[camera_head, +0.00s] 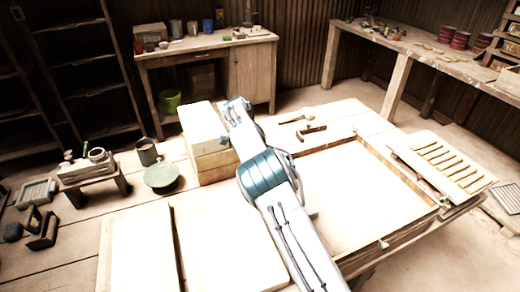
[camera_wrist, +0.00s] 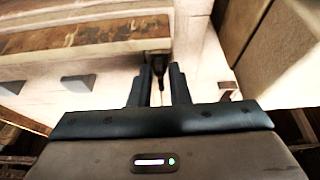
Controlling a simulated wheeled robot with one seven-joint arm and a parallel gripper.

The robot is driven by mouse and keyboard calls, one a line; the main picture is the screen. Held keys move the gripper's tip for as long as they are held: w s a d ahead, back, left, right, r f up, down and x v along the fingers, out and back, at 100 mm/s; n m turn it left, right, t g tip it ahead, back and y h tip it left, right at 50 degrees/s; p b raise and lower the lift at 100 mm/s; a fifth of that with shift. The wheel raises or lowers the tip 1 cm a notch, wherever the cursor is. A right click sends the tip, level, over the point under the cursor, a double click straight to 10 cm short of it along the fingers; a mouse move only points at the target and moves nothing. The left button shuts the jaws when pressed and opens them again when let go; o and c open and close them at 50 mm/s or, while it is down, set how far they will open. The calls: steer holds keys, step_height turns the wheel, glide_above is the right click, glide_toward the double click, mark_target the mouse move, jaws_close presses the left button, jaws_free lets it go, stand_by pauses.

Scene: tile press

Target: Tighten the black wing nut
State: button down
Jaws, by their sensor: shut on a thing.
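In the wrist view my gripper (camera_wrist: 158,78) reaches forward with its two dark fingers on either side of a small dark piece, the black wing nut (camera_wrist: 157,62). It is shut on the wing nut, whose shape is mostly hidden between the fingertips. The nut sits by the end of a worn wooden beam (camera_wrist: 85,38). In the head view my arm crosses the worktable and its far end is beside a pale stacked wooden block (camera_head: 203,140). My gripper and the wing nut cannot be made out there.
A large wooden frame (camera_head: 400,172) lies right of my arm, with a slatted rack (camera_head: 442,160) beyond it. A hammer (camera_head: 311,131) lies behind the frame. A green bowl (camera_head: 161,176) and a grey mug (camera_head: 147,151) stand left of the block. Pale boards (camera_head: 138,240) lie in front.

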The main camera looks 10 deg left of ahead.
stand_by(0.3)
steer(key=c, duration=1.4)
jaws_free()
steer(key=shift+o, duration=0.2)
steer(key=shift+a+r, duration=0.1)
steer(key=p+v, duration=0.1)
steer(key=v, duration=1.2)
steer(key=shift+r, duration=0.3)
steer(key=shift+a, duration=0.1)
